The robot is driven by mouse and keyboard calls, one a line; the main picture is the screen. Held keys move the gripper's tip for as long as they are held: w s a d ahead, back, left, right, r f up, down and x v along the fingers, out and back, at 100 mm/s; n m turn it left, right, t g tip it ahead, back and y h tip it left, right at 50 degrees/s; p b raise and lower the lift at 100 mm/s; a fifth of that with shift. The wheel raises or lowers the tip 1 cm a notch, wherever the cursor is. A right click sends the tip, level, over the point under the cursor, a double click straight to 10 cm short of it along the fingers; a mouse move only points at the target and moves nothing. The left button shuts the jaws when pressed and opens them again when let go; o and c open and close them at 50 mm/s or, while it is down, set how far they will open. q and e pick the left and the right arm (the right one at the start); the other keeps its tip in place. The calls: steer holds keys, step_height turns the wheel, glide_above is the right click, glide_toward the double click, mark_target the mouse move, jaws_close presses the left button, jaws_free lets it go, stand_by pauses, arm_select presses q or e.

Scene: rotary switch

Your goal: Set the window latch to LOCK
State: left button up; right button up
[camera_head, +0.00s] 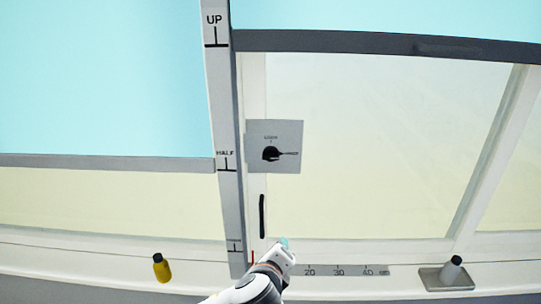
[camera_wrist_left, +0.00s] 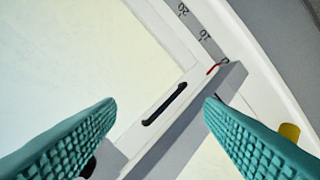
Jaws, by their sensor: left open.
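The window latch is a black knob (camera_head: 270,153) on a grey square plate (camera_head: 288,131), mounted on the window frame right of the vertical strip in the head view. Its pointer sticks out to the right. A small label sits above the knob, too small to read surely. My left gripper (camera_head: 284,246) is below the plate, near the sill, apart from the latch. In the left wrist view its teal fingers (camera_wrist_left: 160,106) are spread with nothing held between them. A dark part shows at that view's lower left, partly hidden by a finger; I cannot tell if it is the knob.
A black handle (camera_head: 262,216) is on the frame between plate and gripper. The vertical strip (camera_head: 222,120) carries UP and HALF marks. A ruler (camera_head: 345,270) lies along the sill.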

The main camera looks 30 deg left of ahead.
mark_target(271, 157)
arm_select(q)
steer(key=w+a+r+m+t+y, duration=0.2)
steer(key=w+r+m, duration=0.1)
steer(key=r+m, duration=0.3)
steer(key=w+a+r+m+t+y, duration=0.2)
steer(key=a+r+m, duration=0.1)
steer(key=r, duration=0.5)
steer(key=p+x, duration=0.1)
steer(key=x, duration=0.2)
steer(key=p+x, duration=0.1)
steer(key=x, duration=0.3)
steer(key=p+x, duration=0.1)
steer(key=x, duration=0.2)
steer(key=shift+w+d+r+p, duration=0.15)
steer(key=shift+w+r+p, duration=0.15)
steer(key=shift+w, duration=0.05)
steer(key=shift+w+a+f, duration=0.15)
steer(key=shift+w+a, duration=0.2)
steer(key=shift+w, duration=0.25)
steer(key=shift+c, duration=0.3)
steer(key=c, duration=0.9)
